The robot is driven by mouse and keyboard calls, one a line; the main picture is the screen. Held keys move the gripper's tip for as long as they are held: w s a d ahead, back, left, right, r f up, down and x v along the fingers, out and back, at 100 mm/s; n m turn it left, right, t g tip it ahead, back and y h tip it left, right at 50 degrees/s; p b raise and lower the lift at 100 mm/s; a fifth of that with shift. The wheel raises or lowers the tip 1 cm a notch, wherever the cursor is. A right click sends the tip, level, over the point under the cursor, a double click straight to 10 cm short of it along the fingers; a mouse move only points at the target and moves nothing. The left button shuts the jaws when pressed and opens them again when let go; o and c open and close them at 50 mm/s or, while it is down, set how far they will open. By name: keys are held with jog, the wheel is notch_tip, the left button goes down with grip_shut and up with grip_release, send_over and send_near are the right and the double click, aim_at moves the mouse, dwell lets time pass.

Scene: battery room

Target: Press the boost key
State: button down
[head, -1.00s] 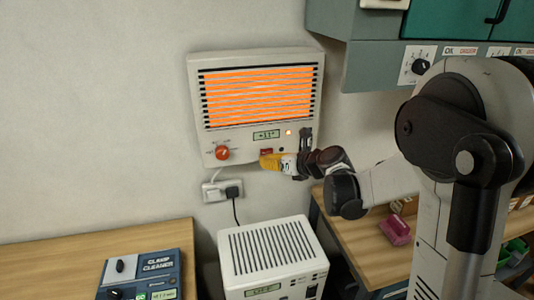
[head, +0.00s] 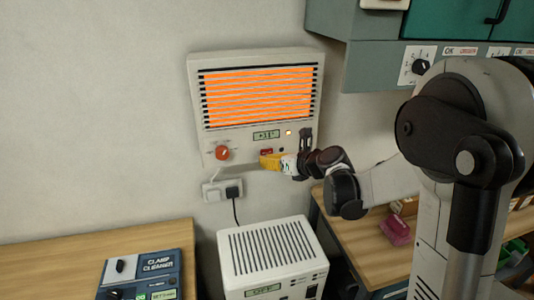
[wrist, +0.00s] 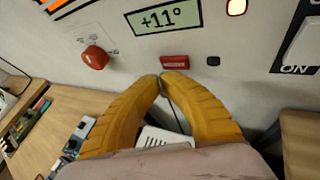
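The wall heater (head: 210,140) has a glowing orange grille, a display (head: 267,134) and a lit orange lamp (head: 288,132). In the wrist view the display (wrist: 163,20) reads +11°. Below it is a red key (wrist: 175,62), with a small dark button (wrist: 213,61) to its right. I cannot read which is the boost key. A red knob (wrist: 94,57) sits at the left. My gripper (wrist: 168,77) has yellow fingers with the tips together, empty, just below the red key. It shows in the head view (head: 264,161) at the panel's lower edge. Contact cannot be told.
A plug and socket (head: 223,190) are under the heater. A white vented unit (head: 270,252) stands below. A wooden bench (head: 60,265) with a clamp cleaner (head: 148,272) is at the left. A grey cabinet (head: 375,68) hangs at the upper right.

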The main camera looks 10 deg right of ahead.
jog(key=shift+w, duration=0.2)
jog(key=shift+w, duration=0.25)
jog(key=shift+w, duration=0.4)
dwell(0.6)
jog(key=shift+s, duration=0.85)
jog(key=s, duration=0.5)
dwell(0.4)
dwell(0.5)
